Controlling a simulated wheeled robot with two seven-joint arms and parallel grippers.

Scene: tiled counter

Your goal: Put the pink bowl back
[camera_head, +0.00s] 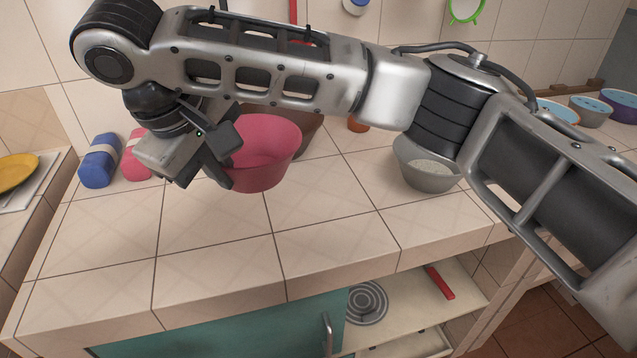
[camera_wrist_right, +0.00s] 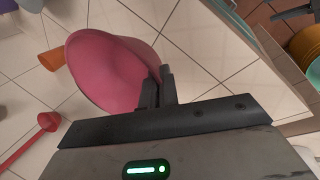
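The pink bowl (camera_head: 268,150) is at the left-middle of the tiled counter in the head view, partly hidden by my right gripper. It also shows in the right wrist view (camera_wrist_right: 105,70). My right gripper (camera_head: 222,162) is at the bowl's left rim in the head view. In the right wrist view its fingers (camera_wrist_right: 158,90) are close together, one on each side of the bowl's wall, so it looks shut on the rim. I cannot tell whether the bowl rests on the counter or is slightly raised. My left gripper is in neither view.
A brown bowl (camera_head: 312,125) stands just behind the pink bowl. A grey bowl (camera_head: 428,178) with pale contents stands to the right. Blue (camera_head: 98,165) and pink (camera_head: 134,165) rolled items lie at the left. The counter's front is clear. A teal door (camera_head: 240,330) is below.

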